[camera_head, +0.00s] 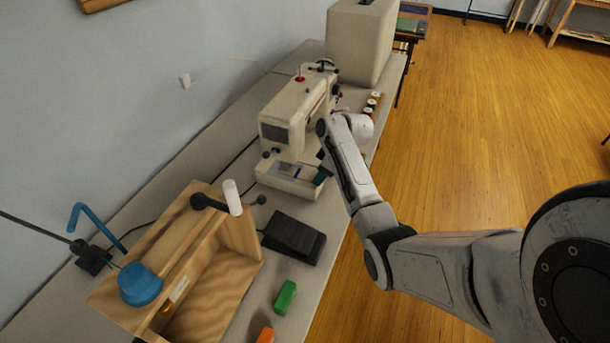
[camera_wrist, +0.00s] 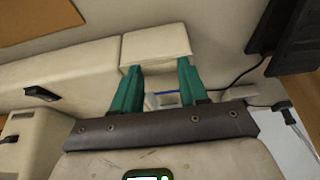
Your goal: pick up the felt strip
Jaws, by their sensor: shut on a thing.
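My gripper (camera_wrist: 158,70) has two teal fingers, shut with a gap between them and low over the sewing machine's bed. A thin blue edge (camera_wrist: 165,92) spans the gap between the fingers in the wrist view. It appears to be the felt strip, held between the fingers, though most of it is hidden. In the head view a small blue patch (camera_head: 299,171) shows beside my gripper (camera_head: 321,176), at the bed. I cannot tell whether the strip still touches the bed.
The cream sewing machine (camera_head: 293,115) stands close beside my gripper. A black foot pedal (camera_head: 294,238), a wooden box (camera_head: 241,242), a green block (camera_head: 285,297) and an orange block (camera_head: 266,335) are nearer. Thread spools (camera_head: 372,101) and a large beige case (camera_head: 357,42) stand farther back.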

